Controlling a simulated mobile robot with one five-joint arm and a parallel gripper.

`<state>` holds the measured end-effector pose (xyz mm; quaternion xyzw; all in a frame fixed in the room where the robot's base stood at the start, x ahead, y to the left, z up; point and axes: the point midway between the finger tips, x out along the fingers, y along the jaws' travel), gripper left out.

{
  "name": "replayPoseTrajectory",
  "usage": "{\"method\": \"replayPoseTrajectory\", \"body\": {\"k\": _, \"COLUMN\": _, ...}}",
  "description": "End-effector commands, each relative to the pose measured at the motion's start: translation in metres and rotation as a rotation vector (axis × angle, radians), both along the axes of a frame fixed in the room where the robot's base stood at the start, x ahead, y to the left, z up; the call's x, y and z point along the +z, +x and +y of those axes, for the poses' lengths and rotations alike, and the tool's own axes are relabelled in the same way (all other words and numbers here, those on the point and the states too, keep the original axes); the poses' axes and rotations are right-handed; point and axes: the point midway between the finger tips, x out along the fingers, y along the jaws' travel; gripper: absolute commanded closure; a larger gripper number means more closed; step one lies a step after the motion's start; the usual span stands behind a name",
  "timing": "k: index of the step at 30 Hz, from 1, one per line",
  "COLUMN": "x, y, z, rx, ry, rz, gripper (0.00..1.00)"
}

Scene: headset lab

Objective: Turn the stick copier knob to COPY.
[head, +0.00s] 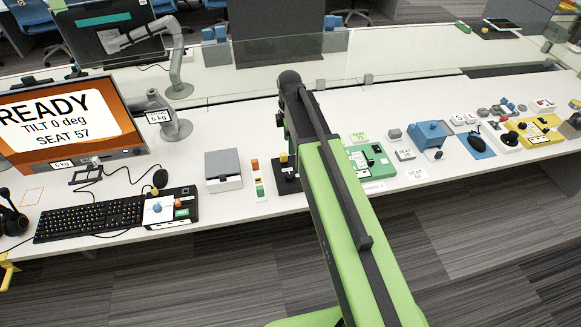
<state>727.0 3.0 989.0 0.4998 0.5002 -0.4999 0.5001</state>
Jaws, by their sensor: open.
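A small black box with a white panel (150,216) sits on the desk right of the keyboard. It carries a blue knob (157,208), an orange knob (178,203) and a small green label. A green box (358,162) with a dark panel stands right of my arm. I cannot tell from markings which device is the stick copier, nor read any COPY mark or knob setting. My green arm reaches from the bottom up over the desk to a dark joint. My gripper is not visible.
The white desk (240,217) holds a monitor reading READY (70,117), a keyboard (90,218), a grey-lidded white box (223,170) and a black yellow-topped device (286,178). A glass divider (330,72) runs behind. More devices, including a blue box (428,134), stand right.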

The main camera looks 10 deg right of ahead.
Motion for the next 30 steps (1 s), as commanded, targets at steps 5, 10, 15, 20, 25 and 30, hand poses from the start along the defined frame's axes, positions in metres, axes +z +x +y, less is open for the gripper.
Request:
{"method": "replayPoseTrajectory", "body": {"k": 5, "x": -0.010, "y": -0.001, "z": 0.000, "rx": -0.002, "ry": 0.000, "rz": 0.000, "gripper": 0.45}}
{"method": "replayPoseTrajectory", "body": {"k": 10, "x": -0.034, "y": -0.001, "z": -0.001, "rx": -0.003, "ry": 0.000, "rz": 0.000, "gripper": 0.45}}
{"method": "replayPoseTrajectory", "body": {"k": 15, "x": -0.069, "y": -0.001, "z": -0.001, "rx": -0.004, "ry": 0.000, "rz": 0.000, "gripper": 0.45}}
{"method": "replayPoseTrajectory", "body": {"k": 20, "x": -0.103, "y": -0.001, "z": -0.001, "rx": -0.005, "ry": 0.000, "rz": 0.000, "gripper": 0.45}}
{"method": "replayPoseTrajectory", "body": {"k": 25, "x": -0.138, "y": -0.001, "z": -0.001, "rx": -0.005, "ry": 0.000, "rz": 0.000, "gripper": 0.45}}
{"method": "replayPoseTrajectory", "body": {"k": 30, "x": -0.169, "y": -0.001, "z": -0.002, "rx": -0.006, "ry": 0.000, "rz": 0.000, "gripper": 0.45}}
